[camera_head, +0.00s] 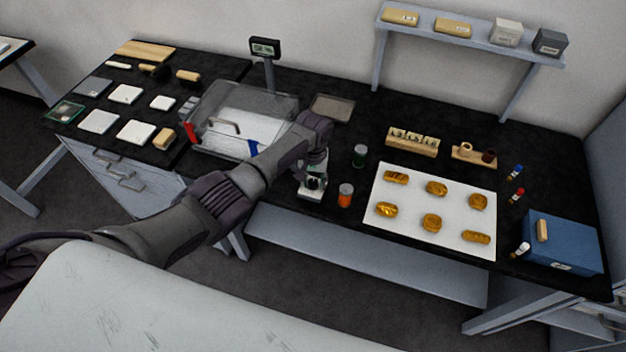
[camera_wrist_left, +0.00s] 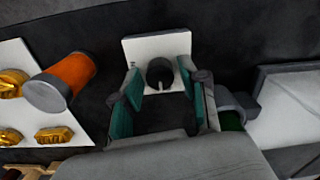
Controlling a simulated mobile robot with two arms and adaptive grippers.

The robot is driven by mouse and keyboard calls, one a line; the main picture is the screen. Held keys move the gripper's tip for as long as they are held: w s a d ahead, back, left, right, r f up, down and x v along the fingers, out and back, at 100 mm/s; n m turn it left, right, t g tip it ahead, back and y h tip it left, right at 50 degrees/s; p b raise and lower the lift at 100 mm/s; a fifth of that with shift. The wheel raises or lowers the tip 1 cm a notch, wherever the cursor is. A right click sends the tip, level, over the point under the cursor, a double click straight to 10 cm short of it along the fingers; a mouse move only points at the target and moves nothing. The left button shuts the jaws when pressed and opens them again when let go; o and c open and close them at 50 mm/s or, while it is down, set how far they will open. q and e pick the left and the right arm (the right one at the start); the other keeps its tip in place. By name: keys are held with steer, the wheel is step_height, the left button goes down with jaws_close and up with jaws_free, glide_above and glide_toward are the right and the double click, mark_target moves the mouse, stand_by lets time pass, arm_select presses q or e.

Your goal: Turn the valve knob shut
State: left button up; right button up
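The valve knob (camera_wrist_left: 160,74) is black and round with a pale mark on its rim, on a white plate (camera_wrist_left: 133,46). In the head view the knob (camera_head: 314,183) sits near the table's front edge, partly covered by my gripper. My left gripper (camera_wrist_left: 161,82) is open. Its teal-padded fingers stand on either side of the knob, with a visible gap; I cannot tell whether they reach down to its height. In the head view the left gripper (camera_head: 315,172) points down at the knob. My right gripper is not in view.
A white sheet (camera_head: 408,222) holds several golden pieces. A clear-topped case (camera_head: 274,101) with red and blue parts stands to the left. A blue box (camera_head: 574,243) is at far right.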

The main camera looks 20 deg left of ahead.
mark_target(313, 181)
arm_select(q)
steer(key=shift+o, duration=0.2)
step_height(313, 181, up, 12)
stand_by(0.6)
stand_by(0.3)
